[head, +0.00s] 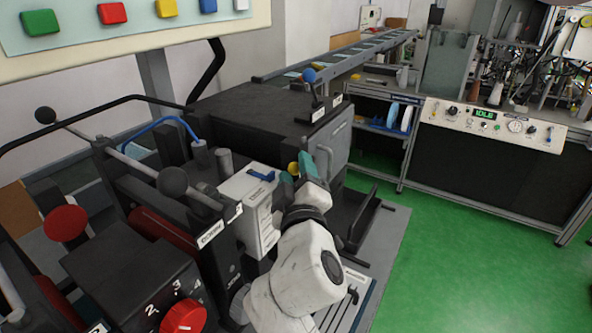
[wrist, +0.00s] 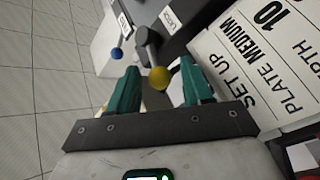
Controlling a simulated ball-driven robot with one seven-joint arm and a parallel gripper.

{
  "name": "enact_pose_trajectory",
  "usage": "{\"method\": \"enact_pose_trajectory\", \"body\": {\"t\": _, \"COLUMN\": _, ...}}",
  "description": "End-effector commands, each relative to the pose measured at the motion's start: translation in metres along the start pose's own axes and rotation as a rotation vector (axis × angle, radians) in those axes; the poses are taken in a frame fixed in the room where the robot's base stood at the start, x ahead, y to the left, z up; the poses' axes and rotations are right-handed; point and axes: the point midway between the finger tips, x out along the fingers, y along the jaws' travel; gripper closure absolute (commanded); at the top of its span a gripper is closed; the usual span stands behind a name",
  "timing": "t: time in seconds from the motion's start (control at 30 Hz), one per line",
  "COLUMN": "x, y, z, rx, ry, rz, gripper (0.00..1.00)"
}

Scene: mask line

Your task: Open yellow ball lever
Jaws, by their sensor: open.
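The yellow ball (head: 293,168) of the lever shows at the machine's side in the head view, close to my gripper. In the wrist view the yellow ball (wrist: 158,77) lies between the two teal fingers, a little beyond their tips. Part of a dark arm shows behind it, but most of the lever is hidden. My gripper (head: 296,176) is open, and its fingers in the wrist view (wrist: 160,82) stand apart on either side of the ball. I cannot tell whether either finger touches it.
A blue ball lever (head: 309,75) stands on the machine top, and it also shows in the wrist view (wrist: 117,54). A white box (head: 252,205) with a blue piece on top is left of my gripper. Green floor (head: 450,215) lies open to the right.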

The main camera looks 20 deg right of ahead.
Motion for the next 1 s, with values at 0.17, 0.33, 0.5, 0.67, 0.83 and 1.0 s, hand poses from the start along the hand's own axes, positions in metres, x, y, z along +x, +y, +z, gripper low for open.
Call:
{"method": "enact_pose_trajectory", "body": {"t": 0.17, "x": -0.035, "y": -0.003, "z": 0.002, "rx": -0.002, "ry": 0.003, "rz": -0.001, "gripper": 0.5}}
{"method": "enact_pose_trajectory", "body": {"t": 0.33, "x": -0.067, "y": -0.002, "z": 0.002, "rx": -0.001, "ry": 0.001, "rz": -0.001, "gripper": 0.5}}
{"method": "enact_pose_trajectory", "body": {"t": 0.5, "x": -0.087, "y": -0.001, "z": 0.002, "rx": 0.0, "ry": 0.0, "rz": -0.001, "gripper": 0.5}}
{"method": "enact_pose_trajectory", "body": {"t": 0.67, "x": -0.094, "y": 0.0, "z": 0.002, "rx": -0.001, "ry": -0.001, "rz": 0.0, "gripper": 0.5}}
{"method": "enact_pose_trajectory", "body": {"t": 0.83, "x": -0.095, "y": 0.0, "z": 0.001, "rx": -0.001, "ry": -0.002, "rz": 0.0, "gripper": 0.5}}
{"method": "enact_pose_trajectory", "body": {"t": 1.0, "x": -0.094, "y": 0.0, "z": 0.001, "rx": -0.001, "ry": -0.001, "rz": 0.0, "gripper": 0.5}}
